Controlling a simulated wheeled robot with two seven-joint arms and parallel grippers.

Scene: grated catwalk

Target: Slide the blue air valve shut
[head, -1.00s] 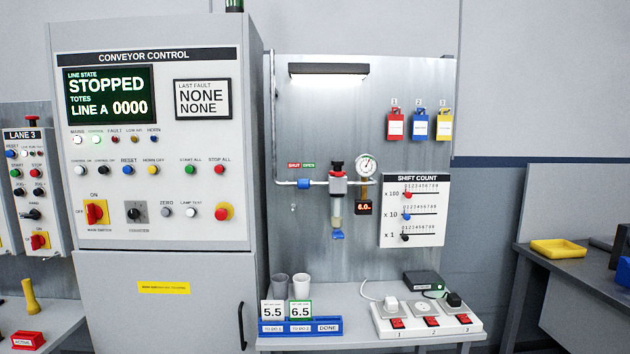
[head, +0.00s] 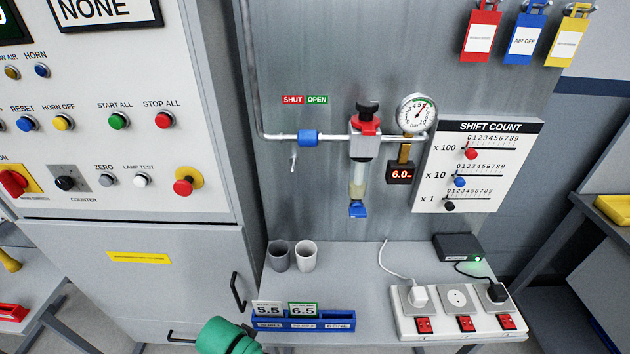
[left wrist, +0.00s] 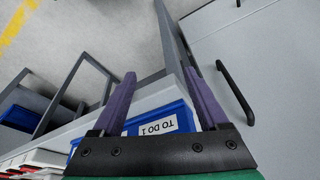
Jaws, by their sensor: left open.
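The blue air valve (head: 308,138) is a blue sleeve on the horizontal pipe (head: 278,136) on the back panel. It sits below the red SHUT label (head: 292,100) and green OPEN label (head: 317,100), more under OPEN. Right of it on the pipe are the red-collared regulator (head: 366,124) and the round gauge (head: 416,114). My left gripper (left wrist: 160,75) is open and empty in the left wrist view, with purple fingers. In the head view only my green wrist shows at the bottom edge, well below the valve. My right gripper is not in view.
A blue card tray (head: 345,320) lies on the bench near my left wrist, with two cups (head: 305,255) behind it. A power strip (head: 458,318) stands at right. The cabinet handle (head: 237,293) sticks out at left. The space before the valve is clear.

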